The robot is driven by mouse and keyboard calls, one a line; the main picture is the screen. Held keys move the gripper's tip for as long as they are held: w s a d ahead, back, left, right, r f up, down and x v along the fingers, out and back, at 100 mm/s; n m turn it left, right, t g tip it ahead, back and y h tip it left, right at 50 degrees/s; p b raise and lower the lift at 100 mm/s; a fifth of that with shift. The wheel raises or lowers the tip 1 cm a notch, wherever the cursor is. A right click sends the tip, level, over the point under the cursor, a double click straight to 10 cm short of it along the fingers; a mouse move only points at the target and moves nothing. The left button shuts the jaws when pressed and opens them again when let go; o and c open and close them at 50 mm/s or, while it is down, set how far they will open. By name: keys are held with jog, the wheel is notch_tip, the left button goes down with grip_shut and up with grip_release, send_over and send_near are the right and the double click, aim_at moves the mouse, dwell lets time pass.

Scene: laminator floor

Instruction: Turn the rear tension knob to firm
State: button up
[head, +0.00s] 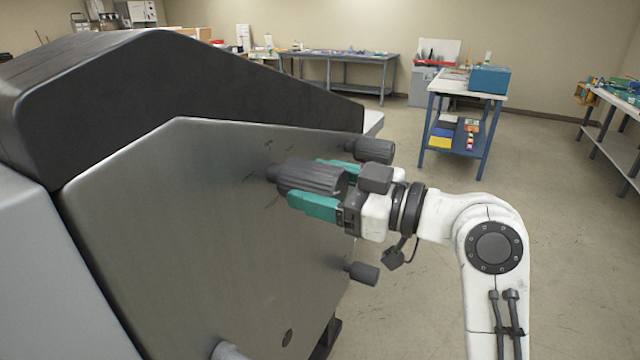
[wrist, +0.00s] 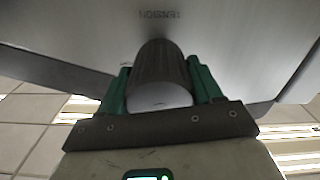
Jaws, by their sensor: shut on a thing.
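A large dark grey ribbed knob (head: 300,177) sticks out from the metal side panel of the machine in the head view. My gripper (head: 308,183) is shut on it, with one teal finger on each side. In the wrist view the same knob (wrist: 158,72) sits between the teal fingers (wrist: 158,80), its pale round end facing the palm. An upside-down label, which seems to read TENSION, is on the panel (wrist: 210,22) by the knob. Small marks show around the knob in the head view, but I cannot read its setting.
Another dark ribbed knob (head: 375,150) is just beyond my gripper, and a smaller one (head: 363,273) is below it. A pale cylindrical part (head: 228,350) sticks out low on the panel. A blue-framed cart (head: 462,100) stands behind. The floor right of the machine is open.

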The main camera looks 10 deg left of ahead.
jog(key=shift+m, duration=0.3)
jog(key=m+p, duration=0.2)
jog(key=m, duration=0.1)
jog(key=shift+r+p, duration=0.15)
jog(key=shift+p, duration=0.15)
jog(key=m+p, duration=0.3)
jog(key=m, duration=0.1)
jog(key=m+p, duration=0.2)
jog(key=m, duration=0.1)
jog(key=shift+p, duration=0.35)
jog(key=shift+m+p, duration=1.25)
jog(key=shift+m, duration=0.25)
jog(key=shift+f, duration=0.2)
jog(key=o, duration=1)
jog(key=shift+d, duration=0.1)
